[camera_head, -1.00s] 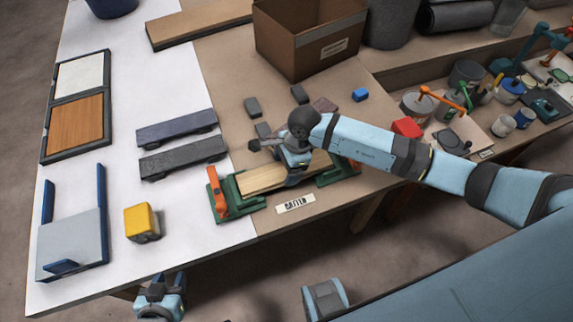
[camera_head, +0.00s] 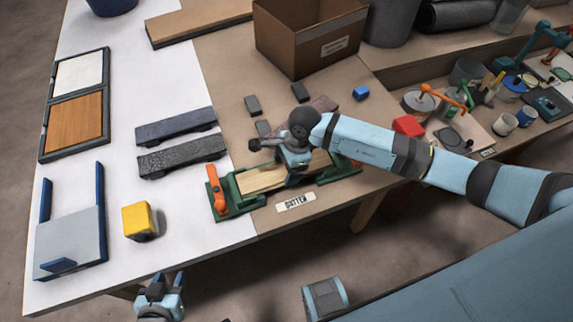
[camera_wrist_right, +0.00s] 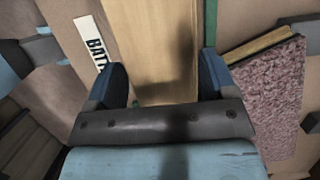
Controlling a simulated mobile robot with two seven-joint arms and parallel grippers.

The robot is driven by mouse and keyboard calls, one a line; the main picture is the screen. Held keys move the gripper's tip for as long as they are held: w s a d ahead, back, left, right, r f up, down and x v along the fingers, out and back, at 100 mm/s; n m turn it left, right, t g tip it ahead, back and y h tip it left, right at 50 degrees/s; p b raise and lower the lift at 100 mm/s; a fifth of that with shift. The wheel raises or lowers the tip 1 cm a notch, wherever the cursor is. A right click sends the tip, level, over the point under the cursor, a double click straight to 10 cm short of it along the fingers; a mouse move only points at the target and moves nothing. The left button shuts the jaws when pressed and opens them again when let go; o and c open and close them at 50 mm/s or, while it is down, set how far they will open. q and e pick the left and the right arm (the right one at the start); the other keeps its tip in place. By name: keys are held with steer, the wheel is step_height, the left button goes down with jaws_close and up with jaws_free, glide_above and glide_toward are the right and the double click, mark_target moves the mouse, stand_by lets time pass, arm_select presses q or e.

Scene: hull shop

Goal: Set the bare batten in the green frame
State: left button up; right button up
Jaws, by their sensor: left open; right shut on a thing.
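The bare batten (camera_head: 262,178) is a pale wooden strip lying lengthwise in or just over the green frame (camera_head: 236,207); I cannot tell whether it rests fully down. The frame has orange levers at its left end (camera_head: 214,187) and right end. My right gripper (camera_head: 293,178) is shut on the batten near its middle and hides part of it. In the right wrist view the batten (camera_wrist_right: 155,35) runs between the two fingers of the right gripper (camera_wrist_right: 164,78). My left gripper (camera_head: 162,286) is open and empty, off the table's front edge.
A "BATTEN" label (camera_head: 295,202) lies in front of the frame. Two dark grey bars (camera_head: 180,157) lie to the left, with a yellow block (camera_head: 138,221) and a blue-grey stand (camera_head: 70,240) further left. Small grey blocks (camera_head: 253,105) and a cardboard box (camera_head: 300,45) stand behind.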

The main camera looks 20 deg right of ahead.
steer(key=shift+f+b, duration=0.35)
steer(key=shift+f, duration=0.05)
stand_by(0.4)
steer(key=o, duration=0.9)
steer(key=shift+r+p, duration=1.95)
steer(key=shift+r, duration=1.6)
